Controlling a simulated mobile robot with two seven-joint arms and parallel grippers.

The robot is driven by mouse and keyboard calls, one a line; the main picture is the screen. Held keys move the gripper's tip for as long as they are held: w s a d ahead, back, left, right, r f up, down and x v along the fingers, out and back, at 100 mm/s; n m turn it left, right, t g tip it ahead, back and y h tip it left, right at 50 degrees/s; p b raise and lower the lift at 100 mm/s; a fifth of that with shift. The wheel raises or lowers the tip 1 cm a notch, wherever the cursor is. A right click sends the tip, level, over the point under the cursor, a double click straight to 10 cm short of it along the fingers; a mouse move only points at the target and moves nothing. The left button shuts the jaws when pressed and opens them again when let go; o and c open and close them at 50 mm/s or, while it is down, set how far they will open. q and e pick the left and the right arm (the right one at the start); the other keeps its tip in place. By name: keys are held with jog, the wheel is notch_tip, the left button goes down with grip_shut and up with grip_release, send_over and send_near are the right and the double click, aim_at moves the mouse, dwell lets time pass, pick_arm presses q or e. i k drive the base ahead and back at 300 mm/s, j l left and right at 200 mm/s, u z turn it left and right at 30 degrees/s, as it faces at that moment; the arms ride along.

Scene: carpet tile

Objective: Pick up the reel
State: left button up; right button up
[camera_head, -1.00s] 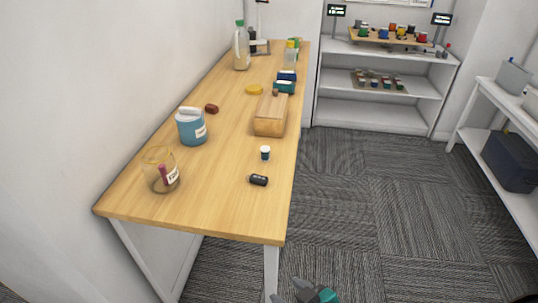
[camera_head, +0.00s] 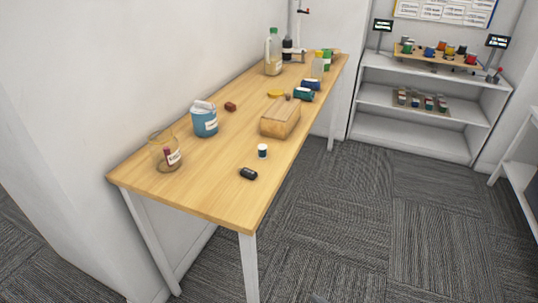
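I cannot tell for sure which thing is the reel. On the wooden table lie a blue cylinder (camera_head: 311,84) and a teal cylinder (camera_head: 303,95), side by side near the right edge, spool-like but small in view. A small white-topped dark piece (camera_head: 262,151) stands nearer the front, by a black cylinder (camera_head: 248,173) lying on its side. Several coloured spool-like pieces (camera_head: 441,48) sit on a board on the far shelf. Neither of my grippers shows in the head view now.
The table (camera_head: 205,185) stands along the left wall. It holds a glass jar (camera_head: 167,155), a blue tub (camera_head: 204,122), a wooden box (camera_head: 281,118) and bottles (camera_head: 273,52) at the back. A white shelf unit (camera_head: 420,90) stands behind. Carpet (camera_head: 350,220) right of the table is clear.

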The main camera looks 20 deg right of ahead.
aim_at(262, 147)
jog(key=k+l+u, duration=0.2)
jog(key=l, duration=0.25)
jog(key=l+u, duration=0.2)
jog(key=l, duration=0.2)
jog(key=l+u, duration=0.4)
jog(key=l, duration=0.5)
jog(key=l+u, duration=0.3)
jog(key=l, duration=0.6)
jog(key=i+l+u, duration=0.2)
jog(key=l, duration=0.4)
jog(key=l+u, duration=0.2)
jog(key=l, duration=0.35)
jog(key=i+l+u, duration=0.15)
jog(key=l, duration=0.5)
